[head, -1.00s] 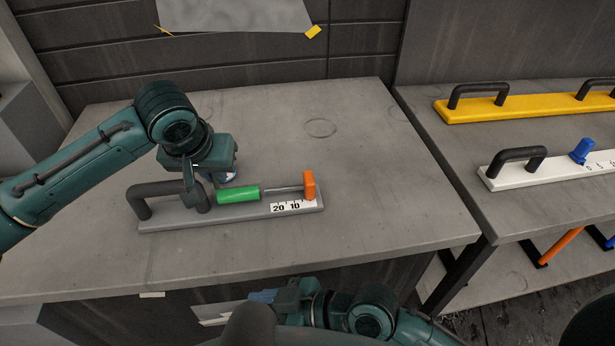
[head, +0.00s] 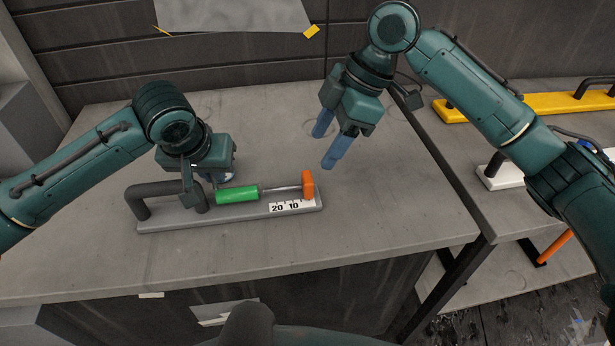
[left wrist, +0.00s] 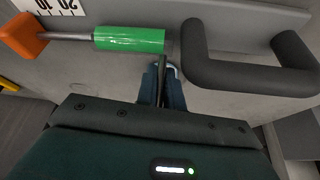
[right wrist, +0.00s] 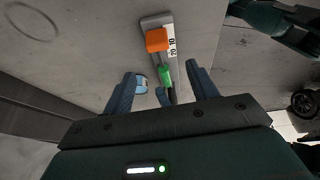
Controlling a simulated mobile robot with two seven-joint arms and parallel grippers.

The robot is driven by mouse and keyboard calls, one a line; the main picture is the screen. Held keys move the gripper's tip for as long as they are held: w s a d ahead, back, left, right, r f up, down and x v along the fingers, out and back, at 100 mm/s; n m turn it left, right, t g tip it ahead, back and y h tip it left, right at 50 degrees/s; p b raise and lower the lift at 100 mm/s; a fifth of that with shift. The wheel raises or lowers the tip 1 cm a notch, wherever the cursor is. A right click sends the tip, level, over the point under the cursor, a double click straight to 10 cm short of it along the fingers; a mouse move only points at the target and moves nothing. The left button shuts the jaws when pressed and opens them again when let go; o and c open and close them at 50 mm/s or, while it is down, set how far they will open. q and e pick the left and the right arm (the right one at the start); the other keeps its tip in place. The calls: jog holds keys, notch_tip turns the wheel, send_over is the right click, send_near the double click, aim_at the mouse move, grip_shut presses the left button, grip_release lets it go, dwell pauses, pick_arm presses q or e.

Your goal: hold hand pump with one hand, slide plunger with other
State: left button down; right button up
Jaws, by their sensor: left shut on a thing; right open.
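The hand pump (head: 235,217) lies on the grey table: a grey bar with a dark handle, a green barrel (head: 237,194), a metal rod and an orange plunger end (head: 308,185). The rod is out beside a "20 10" scale. My left gripper (head: 200,190) is shut on the hand pump near the handle's inner post; the exact contact is partly hidden. In the left wrist view its fingers (left wrist: 163,80) close together between the green barrel and the handle (left wrist: 245,75). My right gripper (head: 322,151) is open and empty, above and behind the orange end. The right wrist view also shows the orange end (right wrist: 157,40).
On the right table are a yellow bar (head: 460,110) with dark handles and a white bar (head: 497,172), partly behind my right arm. The table in front of the pump is clear.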

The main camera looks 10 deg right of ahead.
aim_at(309, 176)
jog(key=x, duration=1)
jog(key=shift+w+d+f, duration=0.1)
jog(key=shift+d+f, duration=0.1)
jog(key=shift+d, duration=0.2)
